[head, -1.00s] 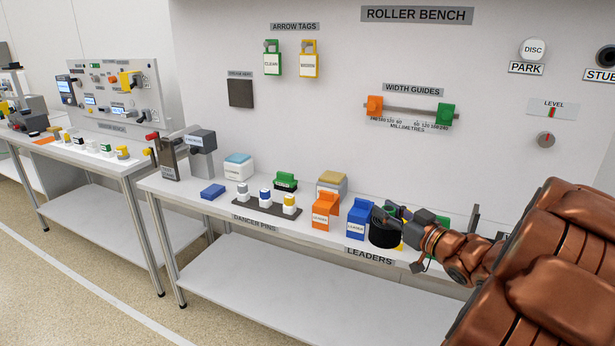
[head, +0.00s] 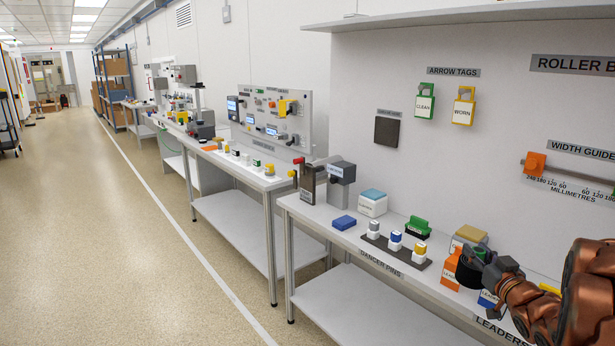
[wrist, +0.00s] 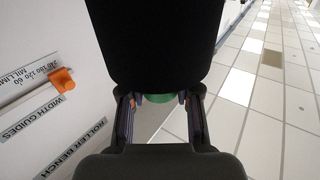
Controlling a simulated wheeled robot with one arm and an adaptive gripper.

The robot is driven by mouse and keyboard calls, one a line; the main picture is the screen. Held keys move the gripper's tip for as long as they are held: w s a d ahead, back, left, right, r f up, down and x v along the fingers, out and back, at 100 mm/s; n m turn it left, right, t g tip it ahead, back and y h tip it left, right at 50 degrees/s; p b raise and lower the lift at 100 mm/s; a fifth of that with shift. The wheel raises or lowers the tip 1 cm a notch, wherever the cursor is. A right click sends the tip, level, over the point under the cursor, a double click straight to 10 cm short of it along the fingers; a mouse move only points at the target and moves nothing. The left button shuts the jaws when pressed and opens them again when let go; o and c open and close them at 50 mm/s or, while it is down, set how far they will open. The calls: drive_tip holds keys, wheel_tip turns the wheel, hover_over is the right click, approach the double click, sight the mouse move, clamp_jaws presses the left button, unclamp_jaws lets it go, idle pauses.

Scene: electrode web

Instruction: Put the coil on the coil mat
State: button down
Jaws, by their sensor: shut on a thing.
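The coil looks like the thick black round piece (head: 468,269) at the end of my arm in the head view. My gripper (head: 484,262) is shut on it and holds it in front of the orange and blue leader blocks. In the wrist view, a large black shape (wrist: 150,42), which seems to be the coil, fills the top middle. My gripper's fingers (wrist: 160,108) stand on either side below it, with a small green patch between them. I cannot pick out the coil mat in either view.
More benches run along the wall at the left. The floor aisle (head: 130,230) is clear.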

drive_tip(key=w+a+r+p, duration=0.1)
drive_tip(key=w+a, duration=0.4)
drive_tip(key=a, duration=0.4)
drive_tip(key=w+a+r+p, duration=0.1)
drive_tip(key=w+a, duration=0.4)
drive_tip(key=a, duration=0.5)
drive_tip(key=w+a+r+p, duration=0.1)
drive_tip(key=w+a+r, duration=0.2)
drive_tip(key=a, duration=0.7)
drive_tip(key=shift+w+a+r, duration=0.2)
drive_tip(key=shift+w+r, duration=0.05)
drive_tip(key=shift+w, duration=0.9)
drive_tip(key=shift+d, duration=0.15)
